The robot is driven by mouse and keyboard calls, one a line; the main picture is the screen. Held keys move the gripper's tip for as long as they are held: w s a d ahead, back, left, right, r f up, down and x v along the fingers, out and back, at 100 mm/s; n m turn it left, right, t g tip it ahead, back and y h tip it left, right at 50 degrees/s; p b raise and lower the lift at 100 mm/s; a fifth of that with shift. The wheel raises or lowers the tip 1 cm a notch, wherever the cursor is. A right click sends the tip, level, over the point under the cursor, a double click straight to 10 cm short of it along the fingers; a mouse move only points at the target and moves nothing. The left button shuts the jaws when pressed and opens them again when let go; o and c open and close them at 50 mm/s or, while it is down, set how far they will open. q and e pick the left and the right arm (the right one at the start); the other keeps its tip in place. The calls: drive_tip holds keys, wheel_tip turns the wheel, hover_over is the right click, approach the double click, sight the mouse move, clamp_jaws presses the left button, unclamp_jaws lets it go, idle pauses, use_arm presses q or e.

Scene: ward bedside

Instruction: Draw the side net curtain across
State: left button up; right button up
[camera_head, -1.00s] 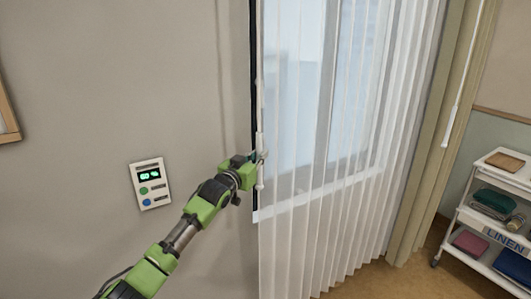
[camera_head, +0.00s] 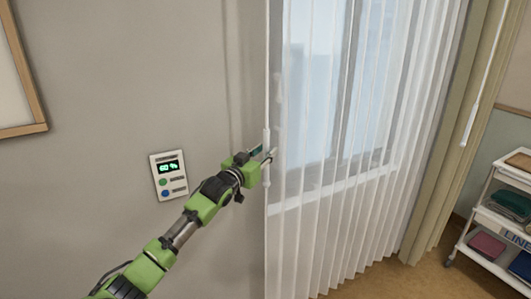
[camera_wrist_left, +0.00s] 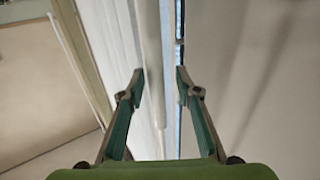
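The white pleated net curtain (camera_head: 345,215) hangs across the window in the head view, its leading edge at the window's left side. A white pull wand with a thicker handle (camera_head: 266,145) hangs along that edge. My left gripper (camera_head: 268,155) is at the handle. In the left wrist view, the fingertips (camera_wrist_left: 160,78) stand apart with the white wand (camera_wrist_left: 152,30) between them, and I see no clear contact. The curtain folds (camera_wrist_left: 98,35) lie to the left there, and a thin blue and dark strip shows right of the wand. My right gripper is not in view.
A wall panel (camera_head: 169,176) with a green display is left of my arm. A framed board (camera_head: 22,130) hangs at far left. A beige drape (camera_head: 440,160) with its own white wand (camera_head: 472,115) hangs on the right. A linen cart (camera_head: 490,258) stands at far right.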

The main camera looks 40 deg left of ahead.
use_arm(q)
drive_tip(key=s+d, duration=0.2)
drive_tip(key=s, duration=0.9)
drive_tip(key=shift+s+d, duration=0.15)
drive_tip(key=shift+s, duration=0.25)
idle(0.3)
